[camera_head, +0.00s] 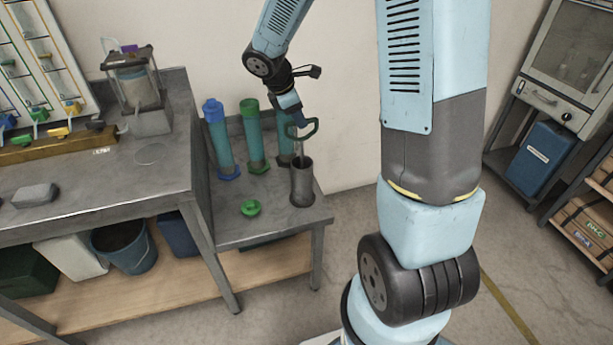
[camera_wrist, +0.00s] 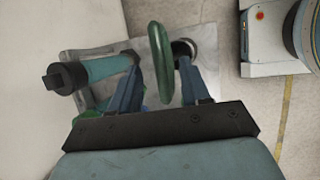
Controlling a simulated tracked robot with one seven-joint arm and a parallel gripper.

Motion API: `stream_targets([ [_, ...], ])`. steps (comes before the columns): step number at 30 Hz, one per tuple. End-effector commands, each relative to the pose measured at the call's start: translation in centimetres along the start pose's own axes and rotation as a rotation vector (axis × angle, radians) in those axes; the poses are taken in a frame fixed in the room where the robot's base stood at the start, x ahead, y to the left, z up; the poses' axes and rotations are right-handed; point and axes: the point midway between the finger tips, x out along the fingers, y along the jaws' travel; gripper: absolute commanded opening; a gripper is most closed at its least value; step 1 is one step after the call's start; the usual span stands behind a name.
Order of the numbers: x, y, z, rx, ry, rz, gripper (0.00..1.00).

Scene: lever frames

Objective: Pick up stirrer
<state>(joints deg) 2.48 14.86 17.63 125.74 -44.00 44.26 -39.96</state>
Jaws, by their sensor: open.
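The stirrer has a dark green loop handle (camera_head: 303,131) and a thin shaft that runs down into a grey metal cylinder (camera_head: 302,185) standing on the low grey table. In the wrist view the green stirrer loop (camera_wrist: 159,62) stands edge-on between my fingers. My gripper (camera_head: 293,121) is over the cylinder at the handle, pointing down. In the wrist view my gripper (camera_wrist: 160,68) is open, with a finger on each side of the loop and visible gaps. The shaft's lower end is hidden in the cylinder.
A blue-capped tube (camera_head: 219,145), a green-capped tube (camera_head: 253,140) and a third tube (camera_head: 284,150) stand behind and left of the cylinder. A green cap (camera_head: 250,208) lies on the low table (camera_head: 235,235). A taller bench (camera_head: 110,185) stands at left.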

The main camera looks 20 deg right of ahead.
Motion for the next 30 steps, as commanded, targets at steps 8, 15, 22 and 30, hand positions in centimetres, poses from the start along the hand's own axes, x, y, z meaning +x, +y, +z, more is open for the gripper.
stream_targets([
  [8, 2.1, 0.0, -0.2, 0.000, 0.000, -0.003, 0.47],
  [15, 5.0, 0.0, -0.3, -0.001, -0.001, -0.001, 0.47],
  [22, 5.6, 0.0, -0.3, 0.001, 0.001, 0.001, 0.47],
  [30, 5.5, 0.0, -0.3, 0.000, 0.001, 0.001, 0.31],
])
